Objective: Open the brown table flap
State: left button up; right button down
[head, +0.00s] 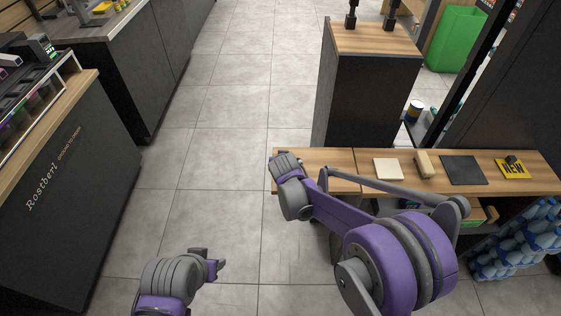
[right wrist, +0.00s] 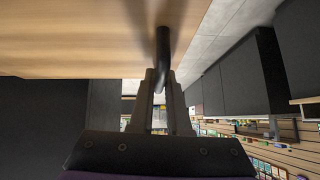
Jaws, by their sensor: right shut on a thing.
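The brown table flap (head: 325,159) is the left wooden section of the counter in the head view. It looks level with the rest of the counter, with a seam at its right. My right gripper (head: 286,158) is at the flap's left end and covers part of it. In the right wrist view, the flap's wooden surface (right wrist: 80,38) fills the upper left. A black handle (right wrist: 163,45) stands at its edge, and my right gripper (right wrist: 163,78) is shut on it. My left gripper (head: 216,265) is low over the floor, away from the flap; its finger gap is unclear.
On the fixed counter (head: 400,187) lie a cream square (head: 388,169), a small wooden block (head: 424,164), a dark mat (head: 462,170) and a yellow NEW sign (head: 513,170). A dark cabinet (head: 365,95) stands behind. Blue bottles (head: 520,240) sit at right. The tiled aisle (head: 225,130) is clear.

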jog(key=shift+w+r, duration=0.1)
jog(key=shift+r, duration=0.1)
jog(key=c, duration=0.9)
grip_release()
jog(key=v, duration=1.1)
jog(key=shift+d, duration=0.1)
jog(key=s+d+g+p, duration=0.1)
jog(key=s+d, duration=0.5)
jog(key=s, duration=0.3)
jog(key=s+d+r+g+p, duration=0.1)
jog(key=s+d, duration=0.5)
jog(key=s, duration=0.3)
jog(key=s+d+r+g+h+p, duration=0.1)
jog(key=s+d, duration=0.6)
jog(key=s, duration=0.2)
jog(key=shift+s+d+g, duration=0.1)
jog(key=shift+s+g, duration=0.15)
jog(key=shift+g, duration=0.05)
